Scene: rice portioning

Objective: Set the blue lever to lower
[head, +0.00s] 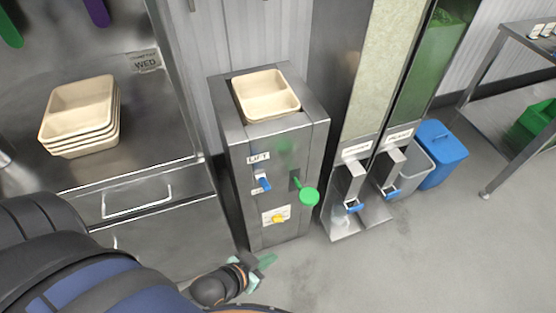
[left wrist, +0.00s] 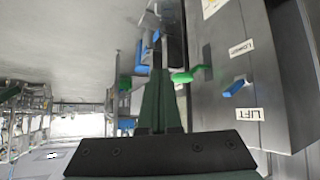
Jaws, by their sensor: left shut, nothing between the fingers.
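The blue lever (head: 264,184) is on the front of the steel lift unit (head: 238,150), below the LIFT label (head: 259,158). A second label under it is partly covered. The left wrist view shows the blue lever (left wrist: 236,88) between the LIFT (left wrist: 250,114) and LOWER (left wrist: 241,47) labels, somewhat closer to LIFT; its exact setting is hard to tell. My left gripper (head: 266,261) is low in front of the unit's foot, below the lever and apart from it. Its dark green fingers (left wrist: 156,85) are shut and empty. My right gripper is not in view.
A beige tray (head: 266,112) rests in the unit's top. Dispensers with blue levers (head: 354,207) stand to the right. Stacked trays (head: 80,112) are on the left counter.

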